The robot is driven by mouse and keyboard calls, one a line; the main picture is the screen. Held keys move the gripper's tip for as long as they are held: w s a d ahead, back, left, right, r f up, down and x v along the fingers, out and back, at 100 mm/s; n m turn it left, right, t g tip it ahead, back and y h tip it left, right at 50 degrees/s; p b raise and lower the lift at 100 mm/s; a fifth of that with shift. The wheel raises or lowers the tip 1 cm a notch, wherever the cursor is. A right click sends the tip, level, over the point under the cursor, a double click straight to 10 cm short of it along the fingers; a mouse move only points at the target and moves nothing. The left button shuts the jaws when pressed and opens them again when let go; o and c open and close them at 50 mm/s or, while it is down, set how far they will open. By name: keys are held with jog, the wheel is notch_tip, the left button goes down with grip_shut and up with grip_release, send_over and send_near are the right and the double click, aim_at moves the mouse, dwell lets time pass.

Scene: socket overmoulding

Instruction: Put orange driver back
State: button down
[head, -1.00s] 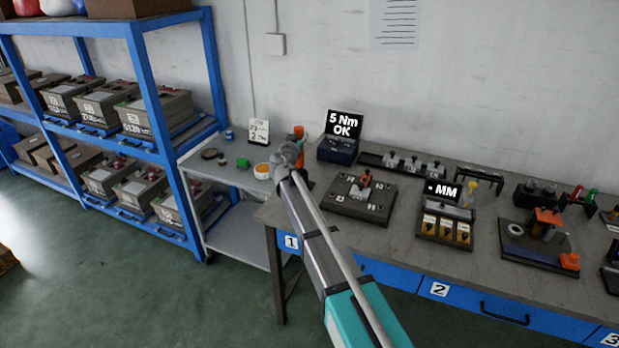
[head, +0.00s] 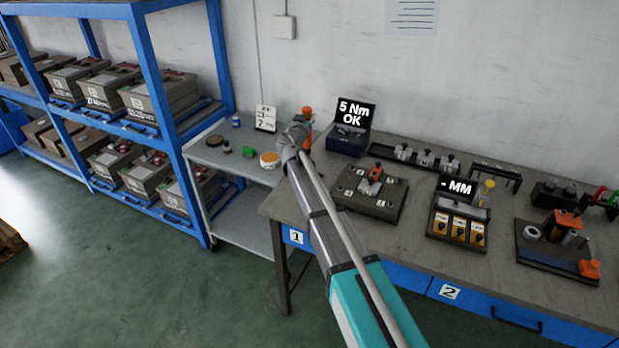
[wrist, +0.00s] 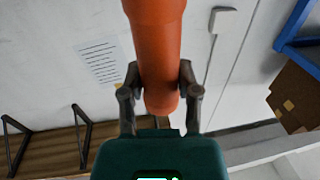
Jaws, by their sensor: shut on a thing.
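The orange driver (wrist: 157,50) is held between the fingers of my gripper (wrist: 160,92) in the wrist view, with its orange body running up out of the frame. In the head view a small part of the orange driver (head: 307,114) shows above my gripper (head: 298,132), which is partly hidden behind my own arm. My gripper is shut on the driver near the gap between the grey side table and the workbench, left of the "5 Nm OK" display box (head: 350,128).
The workbench (head: 410,222) carries a fixture plate (head: 369,196), an "MM" gauge unit (head: 458,212) and a clamp station (head: 560,245). The side table (head: 224,161) holds a yellow-rimmed bowl (head: 269,160) and a small sign (head: 265,119). A blue shelf rack (head: 160,85) stands left.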

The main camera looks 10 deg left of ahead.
aim_at(307, 147)
jog(key=shift+d, duration=0.15)
jog(key=shift+f+b, duration=0.35)
dwell(0.3)
notch_tip(307, 147, down, 6)
jog(key=b, duration=0.6)
jog(key=shift+f, duration=0.15)
dwell(0.3)
jog(key=shift+f+b, duration=1.85)
jog(key=shift+b, duration=0.2)
jog(key=shift+f, duration=0.1)
jog(key=shift+c, duration=1.6)
grip_release()
